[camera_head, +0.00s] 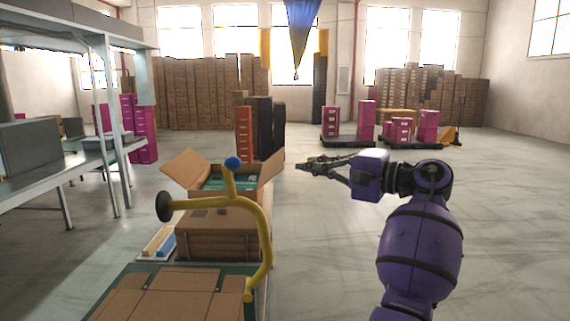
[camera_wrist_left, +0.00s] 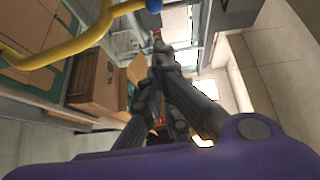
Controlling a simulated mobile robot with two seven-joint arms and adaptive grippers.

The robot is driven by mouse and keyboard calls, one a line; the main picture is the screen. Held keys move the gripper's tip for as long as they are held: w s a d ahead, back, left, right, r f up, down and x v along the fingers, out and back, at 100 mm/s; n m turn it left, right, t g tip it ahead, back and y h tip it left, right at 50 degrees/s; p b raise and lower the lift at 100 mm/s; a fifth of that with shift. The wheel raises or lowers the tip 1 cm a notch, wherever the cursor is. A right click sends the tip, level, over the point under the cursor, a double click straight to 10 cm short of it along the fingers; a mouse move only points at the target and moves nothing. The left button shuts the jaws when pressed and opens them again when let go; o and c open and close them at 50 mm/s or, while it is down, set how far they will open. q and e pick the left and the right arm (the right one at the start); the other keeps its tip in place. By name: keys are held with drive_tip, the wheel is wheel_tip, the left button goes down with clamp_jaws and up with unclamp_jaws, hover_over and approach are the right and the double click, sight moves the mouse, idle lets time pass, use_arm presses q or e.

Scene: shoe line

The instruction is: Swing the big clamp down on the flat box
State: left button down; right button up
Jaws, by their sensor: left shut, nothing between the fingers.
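The big clamp (camera_head: 262,225) is a bent yellow tube with a blue ball (camera_head: 232,162) on top and a black round pad (camera_head: 164,206) at its left end. It stands raised over the flat cardboard box (camera_head: 165,294) at the bottom of the head view, with the pad clear of the box. My left gripper (camera_head: 300,166) is shut and empty, to the right of the clamp and apart from it. In the left wrist view its fingers (camera_wrist_left: 157,48) point up the picture, and the yellow tube (camera_wrist_left: 60,52) crosses the upper left. My right gripper is not in view.
An open carton (camera_head: 268,172) with green contents and stacked brown boxes (camera_head: 215,240) stand behind the flat box. Yellow and blue bars (camera_head: 158,242) lie on a white tray to the left. A grey rack (camera_head: 112,130) is at the far left.

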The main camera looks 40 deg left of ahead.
use_arm(q)
drive_tip(key=s+a+p, duration=0.3)
drive_tip(key=s+a, duration=0.1)
drive_tip(key=a, duration=0.7)
drive_tip(key=shift+a+f, duration=0.2)
drive_tip(key=shift+a, duration=0.2)
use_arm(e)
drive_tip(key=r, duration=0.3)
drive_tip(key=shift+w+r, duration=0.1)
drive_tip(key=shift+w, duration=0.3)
use_arm(q)
drive_tip(key=shift+s, duration=0.1)
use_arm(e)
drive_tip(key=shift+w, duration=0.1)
